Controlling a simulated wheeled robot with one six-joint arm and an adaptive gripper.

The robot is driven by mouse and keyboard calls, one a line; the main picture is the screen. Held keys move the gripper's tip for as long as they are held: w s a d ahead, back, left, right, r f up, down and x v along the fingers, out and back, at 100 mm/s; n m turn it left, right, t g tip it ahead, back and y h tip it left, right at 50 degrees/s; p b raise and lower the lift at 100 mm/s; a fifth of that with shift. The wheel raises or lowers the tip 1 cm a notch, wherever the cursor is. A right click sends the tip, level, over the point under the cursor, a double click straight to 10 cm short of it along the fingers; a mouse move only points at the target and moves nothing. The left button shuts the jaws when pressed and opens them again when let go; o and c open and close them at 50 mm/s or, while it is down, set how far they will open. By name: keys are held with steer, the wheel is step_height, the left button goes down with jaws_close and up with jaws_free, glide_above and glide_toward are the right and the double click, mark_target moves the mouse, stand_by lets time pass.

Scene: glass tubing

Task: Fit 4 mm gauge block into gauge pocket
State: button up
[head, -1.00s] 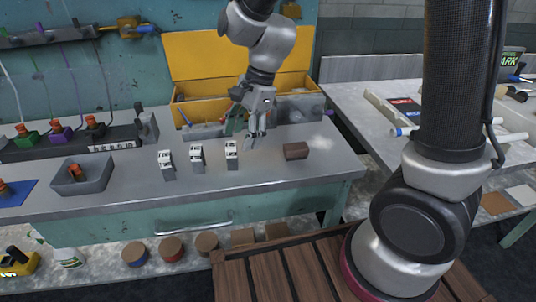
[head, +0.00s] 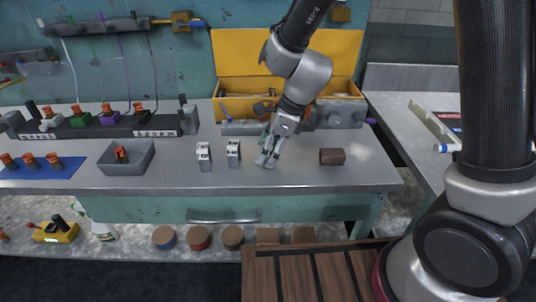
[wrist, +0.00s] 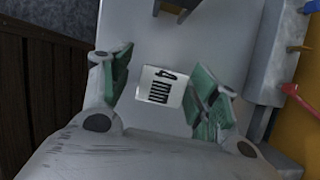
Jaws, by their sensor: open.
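The 4 mm gauge block shows in the wrist view as a white-topped block (wrist: 162,87) marked "4 mm". My gripper (wrist: 162,90) is open, with its green-padded fingers on either side of the block and apart from it. In the head view my gripper (head: 268,160) is low over the bench, at the right end of the row of blocks, and hides most of this block. Two similar pale-topped blocks (head: 204,156) (head: 233,153) stand to its left. I cannot pick out the gauge pocket with certainty.
A brown block (head: 332,156) lies to the right on the bench (head: 300,180). A grey bin (head: 137,163) with an orange-topped part stands left. A yellow toolbox (head: 345,105) and a grey bar are behind my gripper. The bench front is clear.

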steer(key=c, duration=1.2)
